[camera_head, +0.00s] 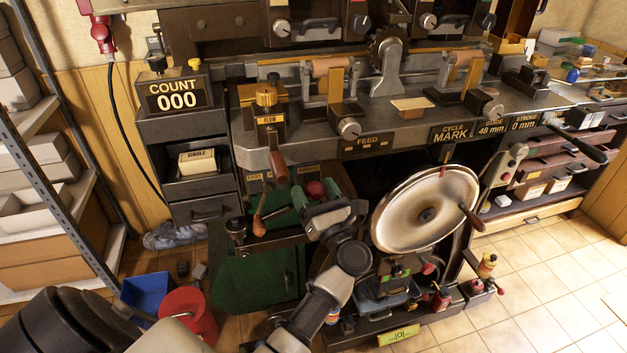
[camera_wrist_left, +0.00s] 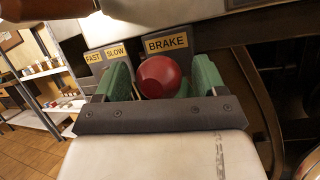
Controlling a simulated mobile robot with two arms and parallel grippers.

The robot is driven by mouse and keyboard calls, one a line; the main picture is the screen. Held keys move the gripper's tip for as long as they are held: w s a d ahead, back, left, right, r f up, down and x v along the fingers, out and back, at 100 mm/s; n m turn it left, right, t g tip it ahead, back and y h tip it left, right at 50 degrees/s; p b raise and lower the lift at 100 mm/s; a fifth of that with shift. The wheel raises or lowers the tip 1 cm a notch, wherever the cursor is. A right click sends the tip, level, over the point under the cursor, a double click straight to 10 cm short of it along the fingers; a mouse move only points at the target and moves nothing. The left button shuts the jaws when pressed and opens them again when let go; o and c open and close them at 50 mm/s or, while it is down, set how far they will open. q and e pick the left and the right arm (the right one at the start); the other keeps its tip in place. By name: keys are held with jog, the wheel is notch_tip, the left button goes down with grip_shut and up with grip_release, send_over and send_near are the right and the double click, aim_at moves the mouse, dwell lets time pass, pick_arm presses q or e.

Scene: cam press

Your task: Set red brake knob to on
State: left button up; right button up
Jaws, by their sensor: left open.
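The red brake knob (camera_head: 316,188) is a round red ball below the bench's front edge, just in front of a BRAKE label. In the left wrist view the red knob (camera_wrist_left: 163,77) sits between the two green fingers, under the yellow BRAKE label (camera_wrist_left: 167,43). My left gripper (camera_head: 327,198) is open with its fingers on either side of the knob; a small gap shows at the left finger, and contact at the right one is unclear. The gripper and wrist hide the knob's lower part and any lever below it. My right gripper is not in view.
A lever with a wooden handle (camera_head: 278,166) stands left of the knob, near the FAST and SLOW labels (camera_wrist_left: 105,53). A large pale handwheel (camera_head: 426,207) stands close to the right. The bench edge (camera_head: 385,141) overhangs above.

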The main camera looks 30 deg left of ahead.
pick_arm(q)
jog(key=shift+c, duration=0.3)
jog(key=c, duration=1.2)
jog(key=shift+s+d+f, duration=0.1)
jog(key=shift+s+d, duration=0.1)
jog(key=shift+d, duration=0.05)
jog(key=s+d, duration=0.1)
jog(key=s+d+b, duration=0.1)
jog(key=shift+s+d, duration=0.15)
jog(key=shift+d, duration=0.15)
jog(key=shift+a, duration=0.1)
jog(key=o, duration=1.3)
jog(key=shift+c, duration=0.2)
